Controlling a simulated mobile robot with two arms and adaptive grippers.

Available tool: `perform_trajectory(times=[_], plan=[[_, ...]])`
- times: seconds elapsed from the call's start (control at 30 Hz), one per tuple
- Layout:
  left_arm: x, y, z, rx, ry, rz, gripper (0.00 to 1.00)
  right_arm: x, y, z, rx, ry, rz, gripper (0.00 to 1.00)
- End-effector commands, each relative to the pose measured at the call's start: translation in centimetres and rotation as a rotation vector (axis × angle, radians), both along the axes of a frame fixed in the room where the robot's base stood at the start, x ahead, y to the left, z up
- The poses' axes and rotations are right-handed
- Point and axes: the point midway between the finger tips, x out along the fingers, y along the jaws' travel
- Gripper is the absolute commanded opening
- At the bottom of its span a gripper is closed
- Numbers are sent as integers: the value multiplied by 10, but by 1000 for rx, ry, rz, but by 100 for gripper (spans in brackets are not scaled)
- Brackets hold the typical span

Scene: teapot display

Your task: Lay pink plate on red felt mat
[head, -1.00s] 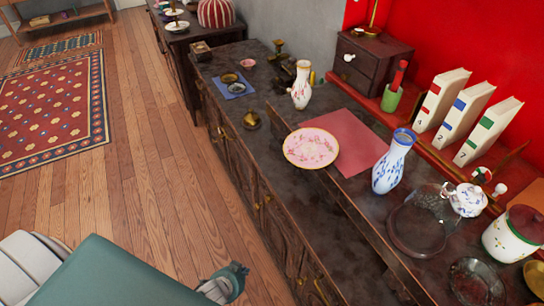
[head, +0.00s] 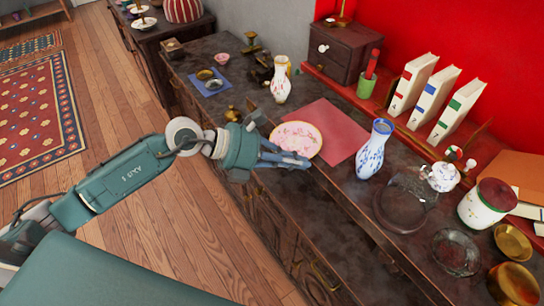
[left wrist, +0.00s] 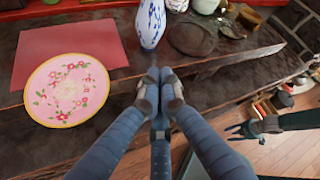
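The pink plate (head: 298,136) has a gold rim and a floral pattern. It overlaps the front edge of the red felt mat (head: 336,128) and juts past the raised shelf's front edge. In the left wrist view, the plate (left wrist: 68,92) is left of my fingers and the mat (left wrist: 65,42) lies behind it. My left gripper (head: 300,160) is beside the plate's near edge and hides a little of it. In the left wrist view, its fingertips (left wrist: 160,84) are close together, apart from the plate; their gap is unclear. My right gripper (left wrist: 246,129) shows small at the right.
The lower counter before the shelf is mostly clear.

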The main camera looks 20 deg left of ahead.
Motion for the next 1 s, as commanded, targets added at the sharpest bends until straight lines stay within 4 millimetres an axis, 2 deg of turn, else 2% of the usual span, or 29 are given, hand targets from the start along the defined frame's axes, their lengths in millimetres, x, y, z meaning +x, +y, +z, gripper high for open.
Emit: perform_trajectory(times=[0.03,0.13,0.2,0.3,0.4,0.57,0.9,1.0], plan=[[0,29,-9,194,-41,-40,0,0,-1,4,-1,0,0,40],[1,87,-26,489,-73,-71,0,0,-1,6,-1,0,0,40],[3,117,-29,622,-82,-70,0,0,0,7,0,0,0,40],[5,139,-31,711,-84,-63,0,0,2,8,2,-1,-2,40],[8,142,-36,730,-81,-62,0,0,6,10,7,1,-3,40],[17,133,-56,725,-78,-64,0,0,13,19,15,0,-5,40],[46,109,-118,722,-79,-63,0,0,12,38,14,0,-4,40],[61,98,-113,721,-84,-62,0,0,10,47,11,-1,-3,40]])
